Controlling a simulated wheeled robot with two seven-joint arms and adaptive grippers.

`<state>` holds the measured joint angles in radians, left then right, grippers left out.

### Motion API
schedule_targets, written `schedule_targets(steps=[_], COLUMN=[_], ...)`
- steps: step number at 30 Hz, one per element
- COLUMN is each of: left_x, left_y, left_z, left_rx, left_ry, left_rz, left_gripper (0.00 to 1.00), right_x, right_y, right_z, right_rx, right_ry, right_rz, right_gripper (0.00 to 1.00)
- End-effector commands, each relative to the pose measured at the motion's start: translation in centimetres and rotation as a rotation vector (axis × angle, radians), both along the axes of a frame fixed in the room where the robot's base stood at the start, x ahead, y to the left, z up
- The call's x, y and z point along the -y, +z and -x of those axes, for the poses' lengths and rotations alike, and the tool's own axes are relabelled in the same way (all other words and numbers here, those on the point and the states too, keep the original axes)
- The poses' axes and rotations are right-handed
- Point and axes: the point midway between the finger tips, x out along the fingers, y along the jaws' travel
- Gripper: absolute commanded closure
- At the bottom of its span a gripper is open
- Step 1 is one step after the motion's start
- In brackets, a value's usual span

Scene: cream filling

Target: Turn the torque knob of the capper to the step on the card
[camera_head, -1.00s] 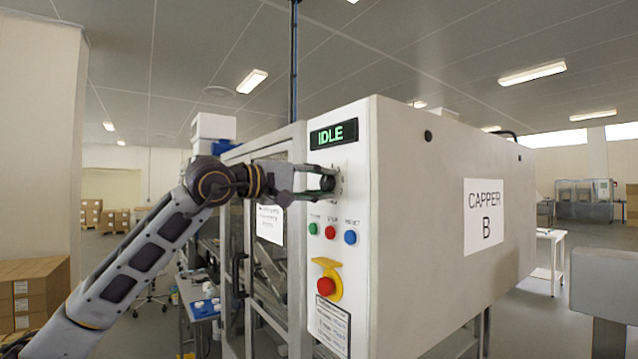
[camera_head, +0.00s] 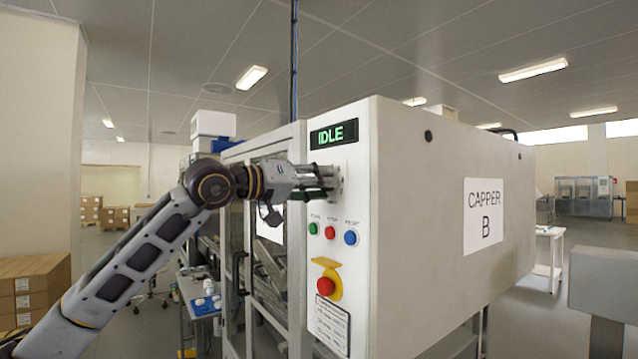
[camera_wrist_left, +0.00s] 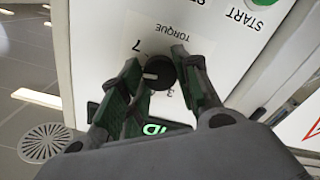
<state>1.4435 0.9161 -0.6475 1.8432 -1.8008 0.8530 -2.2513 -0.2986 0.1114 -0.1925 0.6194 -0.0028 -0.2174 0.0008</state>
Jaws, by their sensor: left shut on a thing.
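The capper (camera_head: 440,200) is a large grey cabinet labelled "CAPPER B", with a white front panel and a green "IDLE" display (camera_head: 334,134). In the left wrist view the black torque knob (camera_wrist_left: 160,72) has a white pointer mark and sits on a plate marked "TORQUE". The digits 7 and 3 show beside it; the rest of the scale is hidden. My left gripper (camera_head: 328,183) is at the panel below the display. In the left wrist view its green-padded fingers (camera_wrist_left: 158,75) are shut on the knob from both sides. My right gripper is out of view.
Green (camera_head: 313,228), red (camera_head: 330,232) and blue (camera_head: 350,237) buttons sit just below the knob. A red emergency stop (camera_head: 326,286) on a yellow mount is lower. Glazed doors with a handle stand left of the panel. A blue-topped side table (camera_head: 203,303) is behind my arm.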

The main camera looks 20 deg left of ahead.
Motion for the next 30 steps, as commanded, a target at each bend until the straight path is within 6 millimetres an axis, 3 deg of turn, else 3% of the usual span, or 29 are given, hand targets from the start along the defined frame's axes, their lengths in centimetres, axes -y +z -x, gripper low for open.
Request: schedule_targets(steps=[18, 30], left_x=[0.0, 0.0], left_y=[0.0, 0.0], left_z=[0.0, 0.0], left_rx=[0.296, 0.410], left_ry=[0.000, 0.000], left_rz=[-0.384, -0.528], left_gripper=[0.92, 0.92], right_x=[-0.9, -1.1], right_y=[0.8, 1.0], right_z=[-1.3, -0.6], right_rx=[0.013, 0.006], right_ry=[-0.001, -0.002], right_rz=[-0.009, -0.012], right_gripper=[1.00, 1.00])
